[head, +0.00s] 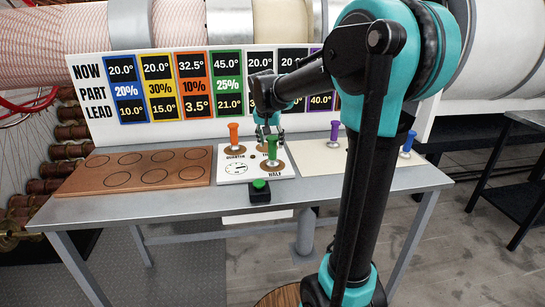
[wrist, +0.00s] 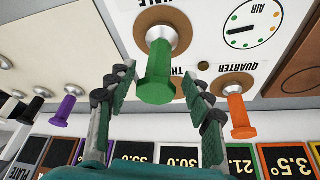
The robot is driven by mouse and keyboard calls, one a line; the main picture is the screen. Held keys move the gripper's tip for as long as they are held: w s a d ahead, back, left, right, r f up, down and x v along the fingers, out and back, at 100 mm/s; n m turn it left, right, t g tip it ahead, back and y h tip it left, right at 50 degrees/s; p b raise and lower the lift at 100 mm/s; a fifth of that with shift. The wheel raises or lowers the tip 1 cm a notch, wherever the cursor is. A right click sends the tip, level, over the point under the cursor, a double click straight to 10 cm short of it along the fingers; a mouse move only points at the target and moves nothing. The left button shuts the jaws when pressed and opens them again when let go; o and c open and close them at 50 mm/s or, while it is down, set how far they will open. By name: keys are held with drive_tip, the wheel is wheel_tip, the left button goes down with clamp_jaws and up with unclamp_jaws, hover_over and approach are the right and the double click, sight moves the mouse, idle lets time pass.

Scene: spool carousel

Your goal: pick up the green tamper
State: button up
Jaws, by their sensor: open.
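The green tamper (head: 272,148) stands upright on the round spot marked HALF on a white board (head: 228,172). In the wrist view the green tamper (wrist: 157,72) fills the space between my fingers, its handle end towards the camera. My gripper (head: 267,128) is above and just behind it in the head view. In the wrist view my gripper (wrist: 158,80) is open, one finger on each side of the handle, with a small gap at both sides. The lower part of the tamper sits in a brown ring on the board.
An orange tamper (head: 233,135) stands close by on the QUARTER spot. Purple (head: 335,132) and blue (head: 408,142) tampers stand to the right. A black box with a green button (head: 260,185) sits in front. A brown board (head: 135,172) with empty circles lies left.

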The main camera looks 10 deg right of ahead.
sight(273, 149)
drive_tip(key=x, duration=0.4)
drive_tip(key=shift+d+f, duration=0.15)
drive_tip(key=shift+f, duration=0.25)
drive_tip(key=shift+c, duration=0.6)
clamp_jaws()
